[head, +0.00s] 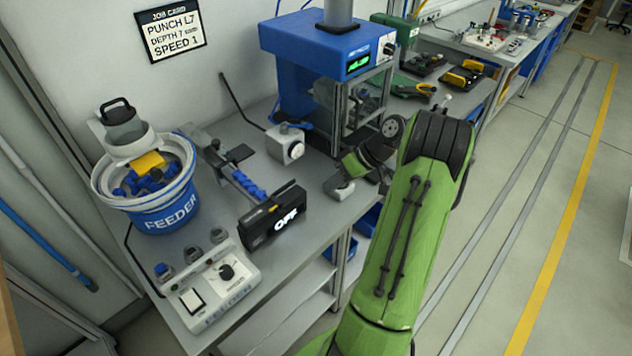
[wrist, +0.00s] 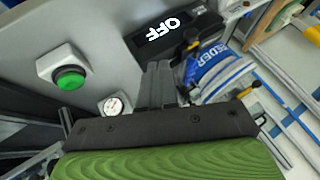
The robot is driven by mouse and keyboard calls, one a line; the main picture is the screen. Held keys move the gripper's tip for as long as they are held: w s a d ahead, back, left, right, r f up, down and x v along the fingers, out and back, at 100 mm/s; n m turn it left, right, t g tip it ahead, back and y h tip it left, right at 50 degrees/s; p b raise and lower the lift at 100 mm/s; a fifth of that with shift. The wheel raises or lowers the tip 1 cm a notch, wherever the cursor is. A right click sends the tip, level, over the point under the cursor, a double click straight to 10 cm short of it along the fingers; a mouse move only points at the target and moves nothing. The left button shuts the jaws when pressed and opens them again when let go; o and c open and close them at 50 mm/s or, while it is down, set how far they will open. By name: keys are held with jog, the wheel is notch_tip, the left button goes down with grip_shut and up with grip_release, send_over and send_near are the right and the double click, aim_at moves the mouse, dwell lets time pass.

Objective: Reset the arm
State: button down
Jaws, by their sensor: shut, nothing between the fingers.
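My green arm rises from the bottom of the head view and bends over the right edge of the workbench (head: 240,270). Its wrist is beside the front of the blue press (head: 315,60), and the fingertips are hard to make out there. In the wrist view my gripper (wrist: 158,75) has its dark fingers together with nothing between them. The fingers point toward the black unit with an OFF display (wrist: 165,28). The fingers seem apart from everything around them, though the gap is hard to judge.
A blue feeder bowl (head: 165,215) with blue parts, the OFF unit (head: 272,217) and a control box (head: 210,285) stand on the bench. A green button (wrist: 70,77) shows left of my fingers. Another bench (head: 440,90) stands behind.

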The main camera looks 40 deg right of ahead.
jog(key=w+a+r+g+h, duration=0.1)
jog(key=a+r, duration=0.5)
jog(key=a, duration=0.3)
jog(key=w+a+r+g+h, duration=0.1)
jog(key=a+r+h, duration=0.1)
jog(key=a+r, duration=0.5)
jog(key=s+a+r+h, duration=0.1)
jog(key=s+a+r, duration=0.1)
jog(key=s+a, duration=0.6)
jog(key=s+a+f+t+h, duration=0.1)
jog(key=s+a, duration=0.4)
jog(key=s, duration=0.4)
jog(key=shift+s+a+t, duration=0.2)
jog(key=shift+s+t, duration=0.15)
jog(key=shift+t, duration=0.05)
